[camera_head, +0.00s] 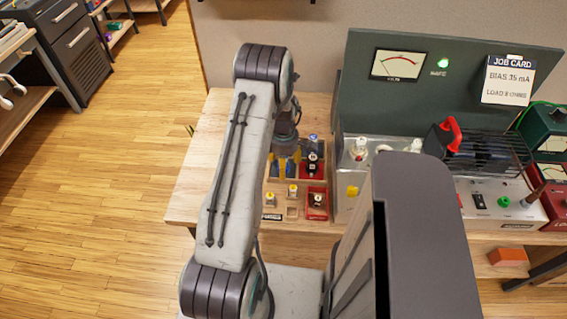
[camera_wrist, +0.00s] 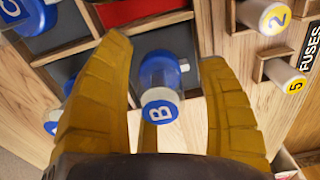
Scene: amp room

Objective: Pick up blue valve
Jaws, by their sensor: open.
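A valve with a blue base, clear glass and a blue cap marked B (camera_wrist: 160,105) stands in a dark compartment of a wooden rack. In the wrist view it sits between the yellow fingers of my gripper (camera_wrist: 165,55). The gripper is open, with a finger on either side of the valve; whether they touch it I cannot tell. In the head view my gripper (camera_head: 287,165) reaches down over the left part of the rack (camera_head: 292,187) and mostly hides the valve there.
Another blue valve marked C (camera_wrist: 22,14) stands nearby, and a blue-capped one (camera_wrist: 53,124) shows partly behind the left finger. A green-grey amp panel (camera_head: 430,105) stands behind the bench.

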